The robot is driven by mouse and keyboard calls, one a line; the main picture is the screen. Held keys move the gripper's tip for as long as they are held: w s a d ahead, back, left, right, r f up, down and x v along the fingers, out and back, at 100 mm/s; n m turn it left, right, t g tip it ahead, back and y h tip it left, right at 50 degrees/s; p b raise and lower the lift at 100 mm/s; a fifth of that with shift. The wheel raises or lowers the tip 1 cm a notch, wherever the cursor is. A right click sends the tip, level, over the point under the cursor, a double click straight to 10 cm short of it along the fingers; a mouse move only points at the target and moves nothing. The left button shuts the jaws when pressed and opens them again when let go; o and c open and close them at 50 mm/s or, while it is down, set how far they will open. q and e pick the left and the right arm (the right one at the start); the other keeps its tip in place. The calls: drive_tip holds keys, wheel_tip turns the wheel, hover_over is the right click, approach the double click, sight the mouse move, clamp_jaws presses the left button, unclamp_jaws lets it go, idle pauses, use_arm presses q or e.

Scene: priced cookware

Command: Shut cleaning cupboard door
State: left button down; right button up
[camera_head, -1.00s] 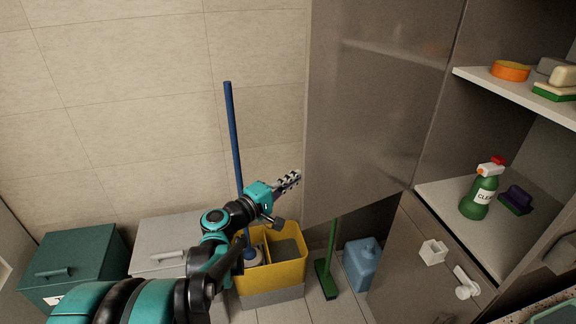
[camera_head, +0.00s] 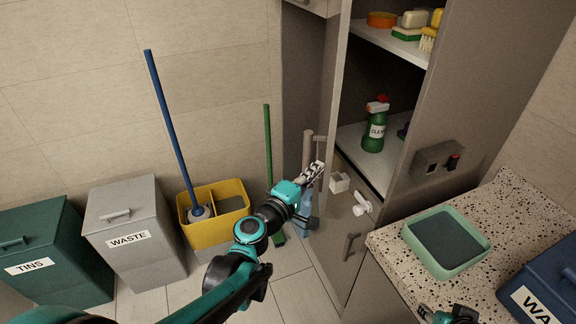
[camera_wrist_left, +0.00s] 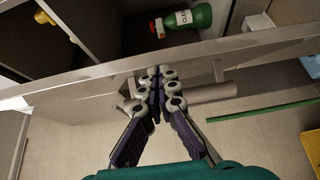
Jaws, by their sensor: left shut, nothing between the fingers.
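The tall grey-brown cupboard door (camera_head: 305,85) stands open at the left of the cupboard and shows at a steep angle. Its front edge also crosses the left wrist view (camera_wrist_left: 75,85). A bar handle (camera_head: 307,148) is on the door's outer face and shows in the left wrist view (camera_wrist_left: 208,91). My left gripper (camera_head: 314,172) is shut and empty, close by the handle and door edge. I cannot tell whether it touches them. Part of my right gripper (camera_head: 450,315) shows at the bottom edge; its fingers cannot be made out.
The open cupboard holds a green spray bottle (camera_head: 375,125) and sponges on shelves. White hooks (camera_head: 340,182) are on the panel below. A mop bucket (camera_head: 215,215), a green-handled broom (camera_head: 268,150) and waste bin (camera_head: 135,235) stand left. A speckled counter (camera_head: 525,215) is right.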

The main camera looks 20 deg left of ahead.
use_arm(q)
drive_tip(key=w+d+y, duration=0.1)
drive_tip(key=w+d, duration=0.3)
drive_tip(key=d, duration=0.4)
drive_tip(key=w+d+n+y+b, duration=0.1)
drive_tip(key=w+d, duration=0.3)
drive_tip(key=d, duration=0.4)
drive_tip(key=shift+w, duration=0.15)
drive_tip(key=shift+y, duration=0.3)
